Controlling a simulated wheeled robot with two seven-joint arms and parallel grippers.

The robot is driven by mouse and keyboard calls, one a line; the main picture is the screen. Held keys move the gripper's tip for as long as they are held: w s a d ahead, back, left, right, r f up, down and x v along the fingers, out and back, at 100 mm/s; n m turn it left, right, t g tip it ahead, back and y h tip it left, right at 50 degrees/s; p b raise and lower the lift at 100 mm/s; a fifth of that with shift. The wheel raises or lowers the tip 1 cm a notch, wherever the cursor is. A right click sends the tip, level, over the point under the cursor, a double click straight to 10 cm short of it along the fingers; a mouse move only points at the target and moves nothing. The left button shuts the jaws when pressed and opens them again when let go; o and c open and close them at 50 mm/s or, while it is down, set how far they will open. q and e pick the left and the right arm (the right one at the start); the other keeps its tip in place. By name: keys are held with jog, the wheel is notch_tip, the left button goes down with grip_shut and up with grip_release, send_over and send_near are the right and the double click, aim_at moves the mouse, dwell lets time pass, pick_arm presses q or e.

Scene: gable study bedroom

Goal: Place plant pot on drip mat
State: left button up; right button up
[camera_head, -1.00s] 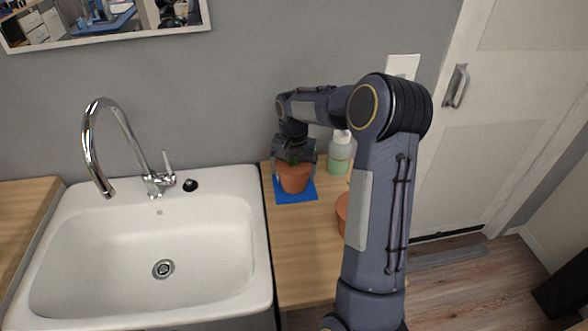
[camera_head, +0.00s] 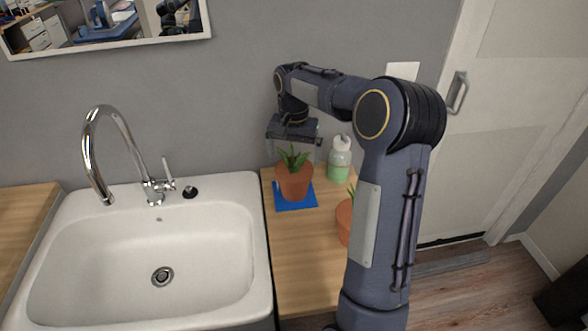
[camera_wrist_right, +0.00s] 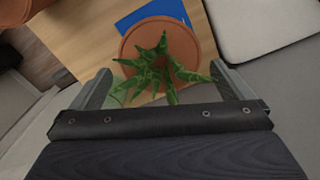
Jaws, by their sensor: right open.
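The plant pot (camera_head: 294,182) is terracotta with a green spiky plant and stands upright on the blue drip mat (camera_head: 283,206) on the wooden counter. In the right wrist view the pot (camera_wrist_right: 190,45) is just past the fingertips, with part of the mat (camera_wrist_right: 150,12) showing beyond it. My right gripper (camera_head: 293,143) is open and empty, above and behind the pot; its fingers (camera_wrist_right: 165,85) are spread wide on either side of the plant's leaves. My left gripper is not in view.
A second terracotta pot (camera_head: 344,222) stands on the counter, partly hidden by my right arm. A green soap bottle (camera_head: 339,160) stands close to the right of the gripper. A white sink (camera_head: 150,260) with a tall tap (camera_head: 100,150) is at left.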

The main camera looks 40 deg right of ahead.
jog(key=s+a+r+n+t+y, duration=0.2)
jog(key=s+a+r+n+t, duration=0.15)
jog(key=s+a+r, duration=0.6)
jog(key=s+a+f+n, duration=0.1)
jog(key=s+a+f, duration=0.1)
jog(key=s, duration=0.3)
jog(key=s+a+f+n+t+y, duration=0.1)
jog(key=s+a+f+n, duration=0.1)
jog(key=s+a, duration=0.3)
jog(key=s+a+f+n+t, duration=0.1)
jog(key=s+a+f+n, duration=0.1)
jog(key=s, duration=0.4)
jog(key=shift+a+f+y, duration=0.4)
jog(key=shift+a+f, duration=0.5)
jog(key=shift+a, duration=0.15)
